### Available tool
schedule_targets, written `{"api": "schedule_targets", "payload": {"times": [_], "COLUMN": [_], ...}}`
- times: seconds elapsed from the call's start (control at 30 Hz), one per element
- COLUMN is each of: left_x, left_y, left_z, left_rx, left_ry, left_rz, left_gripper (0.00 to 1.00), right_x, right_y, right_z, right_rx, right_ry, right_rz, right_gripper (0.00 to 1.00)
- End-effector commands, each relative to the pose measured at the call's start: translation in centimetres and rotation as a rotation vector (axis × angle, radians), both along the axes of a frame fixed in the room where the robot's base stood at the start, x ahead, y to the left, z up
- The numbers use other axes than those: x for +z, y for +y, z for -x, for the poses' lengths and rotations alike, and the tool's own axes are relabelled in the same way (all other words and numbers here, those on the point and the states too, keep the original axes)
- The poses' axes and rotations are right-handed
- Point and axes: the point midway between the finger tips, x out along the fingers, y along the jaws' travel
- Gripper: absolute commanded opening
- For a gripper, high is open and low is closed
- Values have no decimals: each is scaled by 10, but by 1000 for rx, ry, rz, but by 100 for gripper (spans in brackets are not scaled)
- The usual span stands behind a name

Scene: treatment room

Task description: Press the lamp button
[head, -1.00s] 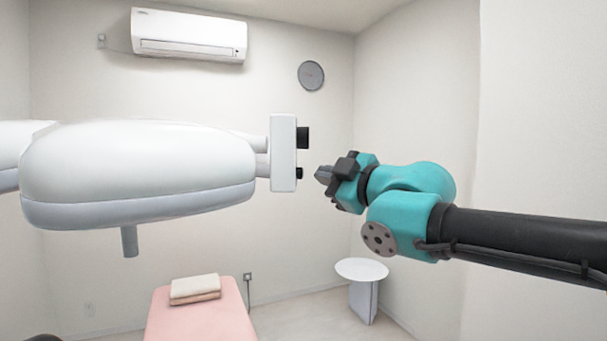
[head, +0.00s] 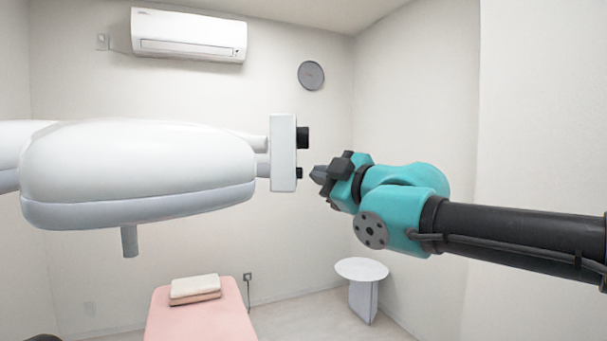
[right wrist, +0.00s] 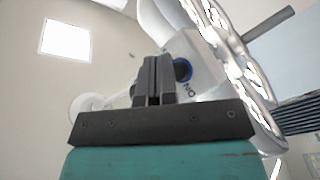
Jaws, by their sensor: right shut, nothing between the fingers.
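The white lamp head (head: 140,172) hangs at the left of the head view, with a white control box (head: 283,153) at its right end. Two black parts stick out of the box's right side, a larger upper one (head: 303,138) and a smaller lower one (head: 299,173). My right gripper (head: 317,175) is shut and empty, its tips a little right of the lower part. In the right wrist view, the shut fingers (right wrist: 153,80) partly cover the box face. A round dark button with a blue ring (right wrist: 183,70) shows just right of them, above the letters "NO". My left gripper is not in view.
A pink treatment bed (head: 200,318) with folded towels (head: 195,289) stands below the lamp. A small white round table (head: 361,270) stands at the right. The lamp's lit underside (right wrist: 235,50) is close on the right in the wrist view.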

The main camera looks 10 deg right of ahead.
Motion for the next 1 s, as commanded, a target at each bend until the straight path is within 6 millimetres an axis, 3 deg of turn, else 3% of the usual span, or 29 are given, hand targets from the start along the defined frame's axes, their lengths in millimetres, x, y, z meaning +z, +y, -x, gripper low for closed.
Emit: {"api": "schedule_targets", "payload": {"times": [1.0], "left_x": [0], "left_y": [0], "left_z": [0], "left_rx": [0], "left_ry": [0], "left_rz": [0], "left_gripper": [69], "right_x": [0], "right_y": [8], "right_z": [-2], "right_rx": [-1], "right_ry": [-1], "right_rz": [0], "right_gripper": [0]}}
